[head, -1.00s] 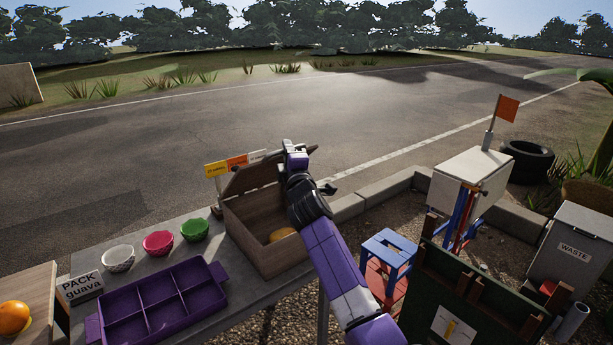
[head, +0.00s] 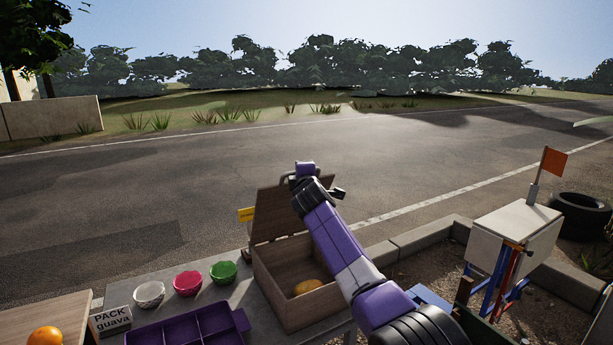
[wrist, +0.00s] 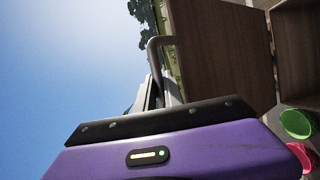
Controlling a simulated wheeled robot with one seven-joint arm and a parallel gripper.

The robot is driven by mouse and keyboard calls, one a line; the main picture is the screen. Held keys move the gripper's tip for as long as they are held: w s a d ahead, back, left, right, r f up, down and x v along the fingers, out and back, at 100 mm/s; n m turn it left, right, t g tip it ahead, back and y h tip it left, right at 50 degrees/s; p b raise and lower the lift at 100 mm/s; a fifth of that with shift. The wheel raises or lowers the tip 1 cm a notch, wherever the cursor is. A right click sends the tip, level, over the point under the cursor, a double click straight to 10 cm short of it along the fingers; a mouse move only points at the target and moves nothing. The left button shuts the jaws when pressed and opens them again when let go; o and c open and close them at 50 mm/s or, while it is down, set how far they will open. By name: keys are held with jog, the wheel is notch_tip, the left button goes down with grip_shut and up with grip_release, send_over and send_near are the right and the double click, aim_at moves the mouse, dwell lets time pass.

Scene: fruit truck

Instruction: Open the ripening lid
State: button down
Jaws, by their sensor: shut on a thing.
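The wooden ripening box (head: 282,275) stands open at the end of the counter. Its brown lid (head: 272,212) is hinged at the back and stands nearly upright. A yellow-orange fruit (head: 308,286) lies inside. My gripper (head: 296,180) is at the lid's upper edge, shut on the lid handle. In the wrist view the grey loop handle (wrist: 153,55) projects from the lid's face (wrist: 220,45) and runs down to my gripper (wrist: 150,95). My arm covers the lid's right part and some of the box in the head view.
Left of the box stand a green bowl (head: 223,272), a pink bowl (head: 188,283) and a white bowl (head: 149,293). A purple divided tray (head: 195,325) lies in front of them. A white stand with an orange flag (head: 554,162) is at the right.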

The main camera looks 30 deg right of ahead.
jog(key=shift+w+r, duration=0.25)
jog(key=shift+w, duration=0.1)
dwell(0.3)
jog(key=c, duration=1.5)
grip_release()
jog(key=shift+o, duration=0.2)
jog(key=shift+f, duration=0.1)
jog(key=v, duration=0.7)
jog(key=shift+s, duration=0.4)
jog(key=shift+a, duration=0.15)
